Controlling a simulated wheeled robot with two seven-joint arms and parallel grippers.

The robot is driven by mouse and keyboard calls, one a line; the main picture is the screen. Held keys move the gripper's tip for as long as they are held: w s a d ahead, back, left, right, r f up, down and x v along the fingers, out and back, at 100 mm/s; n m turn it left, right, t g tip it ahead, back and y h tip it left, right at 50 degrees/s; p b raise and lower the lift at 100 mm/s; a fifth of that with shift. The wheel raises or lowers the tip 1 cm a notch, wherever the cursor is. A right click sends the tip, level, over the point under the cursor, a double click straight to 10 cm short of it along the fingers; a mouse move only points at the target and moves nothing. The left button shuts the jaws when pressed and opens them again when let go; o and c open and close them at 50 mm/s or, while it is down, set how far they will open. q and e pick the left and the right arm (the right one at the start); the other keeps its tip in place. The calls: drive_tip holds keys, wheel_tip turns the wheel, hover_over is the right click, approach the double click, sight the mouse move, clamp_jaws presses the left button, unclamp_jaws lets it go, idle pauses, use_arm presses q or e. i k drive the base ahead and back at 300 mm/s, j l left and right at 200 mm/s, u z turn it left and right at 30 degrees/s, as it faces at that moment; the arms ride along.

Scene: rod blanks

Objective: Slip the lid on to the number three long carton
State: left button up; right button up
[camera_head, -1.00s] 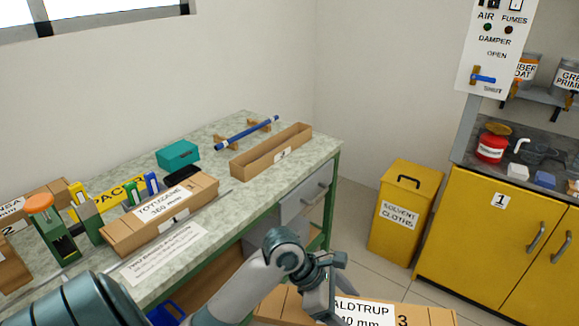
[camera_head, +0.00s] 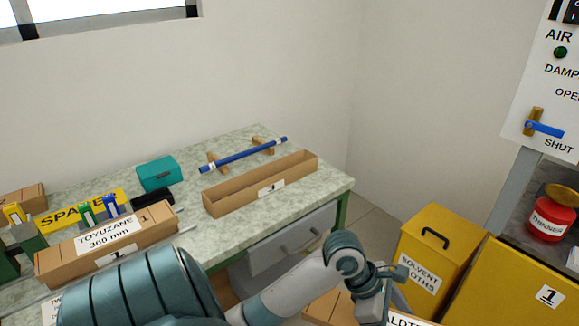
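An open, empty long brown carton (camera_head: 225,196) lies on the bench at the back right; the number on its small white label is too small to read. A brown lid (camera_head: 328,308) with a white label, partly reading "ALDT", shows at the bottom edge, mostly cut off. My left gripper (camera_head: 376,306) comes down on this lid and appears shut on it, in front of the bench and apart from the open carton. Its fingertips are hard to make out. My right gripper is not in view.
A closed carton marked "TOYUZANE 360 mm" (camera_head: 145,240) lies on the bench's left. A blue rod (camera_head: 243,155) rests on wooden supports behind the open carton. A teal box (camera_head: 158,173) stands nearby. A yellow solvent bin (camera_head: 432,250) stands right of the bench.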

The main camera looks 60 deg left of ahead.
sight(222, 207)
drive_tip(key=i, duration=0.55)
drive_tip(key=u, duration=2.05)
